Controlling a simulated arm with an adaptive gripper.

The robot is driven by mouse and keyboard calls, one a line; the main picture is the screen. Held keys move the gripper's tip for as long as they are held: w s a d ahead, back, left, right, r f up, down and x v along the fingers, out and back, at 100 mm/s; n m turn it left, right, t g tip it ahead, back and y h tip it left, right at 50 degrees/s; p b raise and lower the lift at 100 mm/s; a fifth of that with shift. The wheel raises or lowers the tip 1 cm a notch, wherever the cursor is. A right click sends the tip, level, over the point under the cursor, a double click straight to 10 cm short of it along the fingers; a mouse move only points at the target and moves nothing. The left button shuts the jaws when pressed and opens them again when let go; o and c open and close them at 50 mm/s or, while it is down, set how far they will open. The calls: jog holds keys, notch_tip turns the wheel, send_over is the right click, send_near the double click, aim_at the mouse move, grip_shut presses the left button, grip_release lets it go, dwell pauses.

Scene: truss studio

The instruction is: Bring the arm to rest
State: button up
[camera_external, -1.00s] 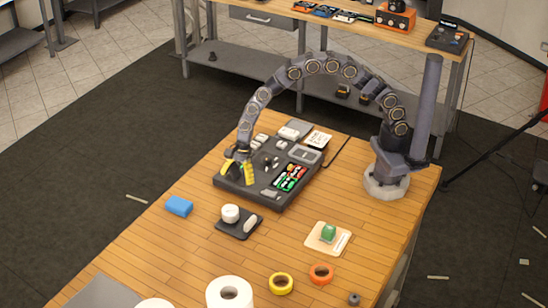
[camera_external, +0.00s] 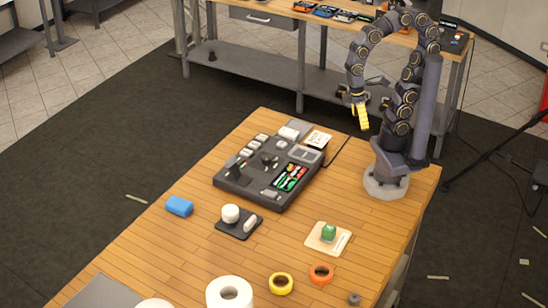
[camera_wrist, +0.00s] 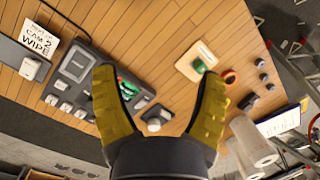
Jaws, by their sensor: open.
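My gripper (camera_external: 361,114) hangs above the back right part of the wooden table (camera_external: 150,248) in the external view, close to my own base. Its yellow fingers point down and it touches nothing. In the wrist view my gripper (camera_wrist: 160,90) shows two yellow fingers spread wide apart, with nothing held between them. My arm is folded back in a tall arch over its base.
A dark organiser tray (camera_external: 228,188) with small parts lies under and left of the arm. A workbench (camera_external: 275,55) stands behind.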

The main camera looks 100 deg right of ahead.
jog(key=shift+n+h, duration=0.6)
jog(key=shift+h, duration=0.1)
jog(key=s+d, duration=0.2)
jog(key=d, duration=0.1)
jog(key=shift+s+r, duration=0.1)
jog(key=shift+s, duration=0.3)
